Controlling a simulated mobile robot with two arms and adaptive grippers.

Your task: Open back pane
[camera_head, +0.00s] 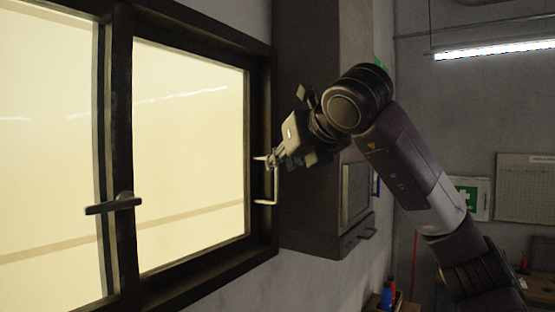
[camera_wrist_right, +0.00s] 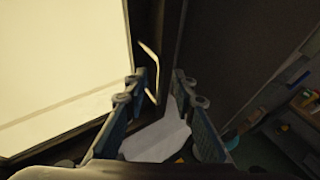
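A dark-framed window has two bright panes. The right-hand pane (camera_head: 190,150) sits shut in its frame, with a pale bracket-shaped handle (camera_head: 276,190) on its right edge. The left-hand pane (camera_head: 45,150) has a dark lever handle (camera_head: 115,203) by the middle upright. I cannot tell from looks which is the back pane. My right gripper (camera_head: 268,160) is at the upper end of the pale handle. In the right wrist view its fingers (camera_wrist_right: 160,90) are apart, and the pale handle (camera_wrist_right: 156,66) shows close to the left finger; contact is unclear. My left gripper is out of view.
A dark cabinet or column (camera_head: 308,215) stands just right of the window, close behind my right gripper. A green sign (camera_head: 470,190) and a board (camera_head: 525,190) hang on the far wall. Bottles (camera_head: 388,290) stand low at the right.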

